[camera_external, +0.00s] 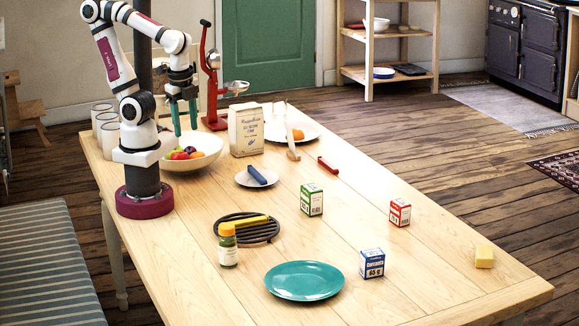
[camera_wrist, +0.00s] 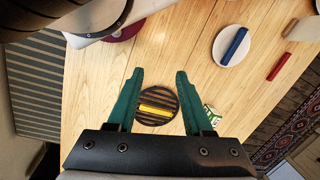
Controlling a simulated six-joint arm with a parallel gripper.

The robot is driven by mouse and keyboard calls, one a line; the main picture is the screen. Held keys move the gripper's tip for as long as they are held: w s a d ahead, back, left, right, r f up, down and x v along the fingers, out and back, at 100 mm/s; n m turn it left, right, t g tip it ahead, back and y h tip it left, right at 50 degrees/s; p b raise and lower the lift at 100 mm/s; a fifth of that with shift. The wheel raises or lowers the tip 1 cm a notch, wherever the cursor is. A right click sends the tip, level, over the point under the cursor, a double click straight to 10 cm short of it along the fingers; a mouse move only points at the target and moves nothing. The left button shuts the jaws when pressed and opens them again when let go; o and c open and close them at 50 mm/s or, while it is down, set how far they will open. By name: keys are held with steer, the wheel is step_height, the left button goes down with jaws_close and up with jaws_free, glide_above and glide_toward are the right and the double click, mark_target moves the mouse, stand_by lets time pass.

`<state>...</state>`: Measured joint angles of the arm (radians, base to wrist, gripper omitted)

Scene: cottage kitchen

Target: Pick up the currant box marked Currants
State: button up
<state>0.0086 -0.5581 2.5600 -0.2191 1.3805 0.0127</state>
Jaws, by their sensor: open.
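Three small boxes stand apart on the wooden table (camera_external: 335,235): a green-and-white box (camera_external: 311,199), a red-and-white box (camera_external: 400,212), and a blue-and-white box (camera_external: 371,263) nearest the front. Their names are too small to read surely, so I cannot tell which is marked Currants. In the wrist view my gripper's green fingers (camera_wrist: 159,72) are spread apart. The green box (camera_wrist: 211,115) shows partly there, beside the right finger; the other two boxes are not visible there.
A black trivet (camera_external: 262,235) with a yellow item, a jar (camera_external: 228,246) and a teal plate (camera_external: 304,281) lie left of the boxes. A yellow block (camera_external: 484,256) sits right.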

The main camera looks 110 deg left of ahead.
steer(key=shift+o, duration=0.3)
steer(key=o, duration=0.7)
steer(key=w+d+f+n+h, duration=0.1)
steer(key=w+d+n+h, duration=0.2)
steer(key=w+n, duration=0.45)
steer(key=w+d+f+n+t+h, duration=0.1)
steer(key=w+d+n+h, duration=0.3)
steer(key=w, duration=0.7)
steer(key=w+d+f+n+h, duration=0.1)
steer(key=w+d+n+h, duration=0.2)
steer(key=w+n, duration=0.45)
steer(key=n+t+h, duration=0.2)
steer(key=n+t, duration=0.6)
steer(key=n, duration=0.4)
glide_toward(369, 250)
steer(key=x, duration=0.9)
steer(key=shift+w+a+f, duration=0.15)
steer(key=shift+f, duration=0.35)
